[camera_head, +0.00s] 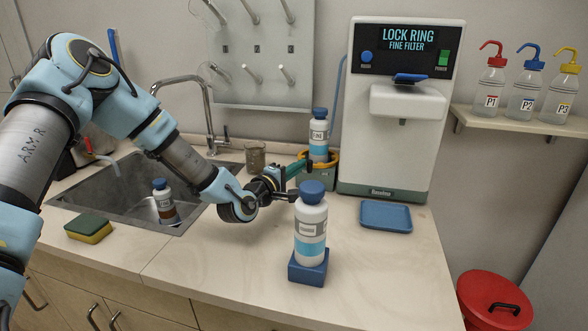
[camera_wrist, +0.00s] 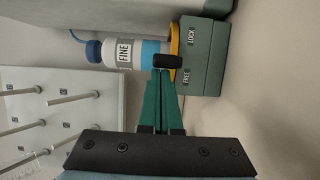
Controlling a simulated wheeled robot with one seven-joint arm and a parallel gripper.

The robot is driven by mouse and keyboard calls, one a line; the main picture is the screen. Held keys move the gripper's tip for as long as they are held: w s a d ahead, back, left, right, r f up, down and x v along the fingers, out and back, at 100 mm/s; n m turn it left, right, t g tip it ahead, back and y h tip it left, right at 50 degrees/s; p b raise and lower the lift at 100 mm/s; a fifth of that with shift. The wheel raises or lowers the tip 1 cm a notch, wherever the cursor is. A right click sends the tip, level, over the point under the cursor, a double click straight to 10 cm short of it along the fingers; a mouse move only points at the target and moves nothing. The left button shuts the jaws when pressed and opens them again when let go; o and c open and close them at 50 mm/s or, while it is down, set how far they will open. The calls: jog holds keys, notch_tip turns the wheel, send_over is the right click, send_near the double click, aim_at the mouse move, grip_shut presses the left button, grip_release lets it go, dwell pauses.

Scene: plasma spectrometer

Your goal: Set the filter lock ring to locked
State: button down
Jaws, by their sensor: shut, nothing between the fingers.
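The filter bottle marked FINE (camera_wrist: 122,53), white with a blue cap and blue band, stands upright in a grey-green base (camera_head: 320,178). The yellow lock ring (camera_wrist: 175,50) goes around the bottle's foot. The base (camera_wrist: 206,62) bears the words LOCK and FREE. A black tab (camera_wrist: 168,60) juts from the ring side. In the wrist picture its height lies between the two words, nearer FREE. My gripper (camera_wrist: 162,76) has its green fingers together and empty, with the tips right at the tab. Whether they touch it is unclear. In the head view my gripper (camera_head: 296,170) is left of the base.
A similar bottle (camera_head: 311,225) on a blue block stands in front of my gripper. The white machine (camera_head: 400,110) with its LOCK RING FINE FILTER screen is on the right. A brown beaker (camera_head: 255,157), sink (camera_head: 120,190) and pegboard (camera_head: 255,50) are left. A blue tray (camera_head: 385,216) lies right.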

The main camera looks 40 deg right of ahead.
aim_at(309, 170)
jog(key=shift+s+d+f+b, duration=0.1)
jog(key=shift+s+d+b, duration=0.2)
jog(key=shift+s+b, duration=0.35)
jog(key=shift+s+d+f+b, duration=0.1)
jog(key=shift+s+d+b, duration=0.15)
jog(key=shift+s+b, duration=0.4)
jog(key=shift+s+d+r+b, duration=0.2)
jog(key=shift+s+d+b, duration=0.3)
jog(key=shift+s, duration=0.3)
jog(key=shift+r, duration=0.1)
